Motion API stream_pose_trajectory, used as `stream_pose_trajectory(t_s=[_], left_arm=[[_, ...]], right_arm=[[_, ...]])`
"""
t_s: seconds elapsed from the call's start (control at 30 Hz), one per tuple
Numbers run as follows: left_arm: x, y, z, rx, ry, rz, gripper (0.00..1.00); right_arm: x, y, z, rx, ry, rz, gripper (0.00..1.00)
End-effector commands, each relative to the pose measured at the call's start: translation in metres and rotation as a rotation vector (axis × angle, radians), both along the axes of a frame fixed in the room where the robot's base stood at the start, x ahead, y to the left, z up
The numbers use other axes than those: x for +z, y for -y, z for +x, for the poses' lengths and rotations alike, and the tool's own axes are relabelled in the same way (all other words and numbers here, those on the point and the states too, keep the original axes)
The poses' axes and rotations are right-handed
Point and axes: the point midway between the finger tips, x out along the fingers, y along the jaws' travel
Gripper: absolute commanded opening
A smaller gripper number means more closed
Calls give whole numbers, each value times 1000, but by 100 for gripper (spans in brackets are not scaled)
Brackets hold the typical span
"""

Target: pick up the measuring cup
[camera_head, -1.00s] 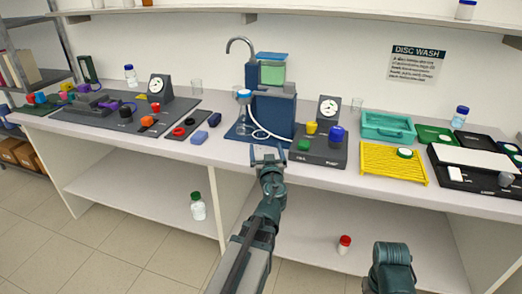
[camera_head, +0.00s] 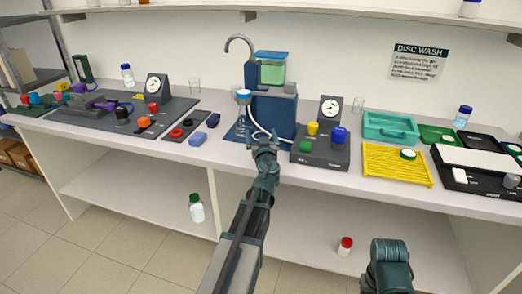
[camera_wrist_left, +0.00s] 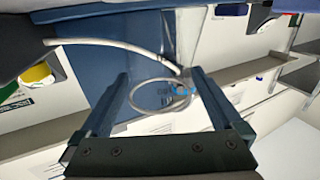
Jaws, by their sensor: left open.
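My left gripper (camera_head: 264,145) is in front of the blue sink unit at the middle of the bench. Its two fingers (camera_wrist_left: 160,90) are apart in the left wrist view. A clear round rim (camera_wrist_left: 145,100) shows between them, with a small blue and white part behind it; I cannot tell whether it is the measuring cup or whether a finger touches it. A clear cup-like vessel (camera_head: 194,86) stands at the back left of the bench, and another (camera_head: 357,104) at the back right. I cannot tell which vessel is the measuring cup.
The blue sink unit (camera_head: 275,115) has a tap and a white hose. A flask with a blue-white top (camera_head: 243,97) stands left of it. A dark gauge box (camera_head: 318,160) is close on the right, beside a yellow rack (camera_head: 395,165). Blue blocks lie left.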

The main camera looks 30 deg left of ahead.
Motion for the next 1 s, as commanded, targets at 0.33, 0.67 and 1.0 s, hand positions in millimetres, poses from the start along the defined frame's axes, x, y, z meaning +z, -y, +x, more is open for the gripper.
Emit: stream_pose_trajectory(t_s=[0.33, 0.67, 1.0], left_arm=[[0, -10, 13, -1, 0, 0, 100], [0, -10, 13, -1, 0, 0, 44], [0, -10, 13, -1, 0, 0, 0]], right_arm=[[0, 0, 0, 0, 0, 0, 50], [0, 0, 0, 0, 0, 0, 50], [0, 0, 0, 0, 0, 0, 50]])
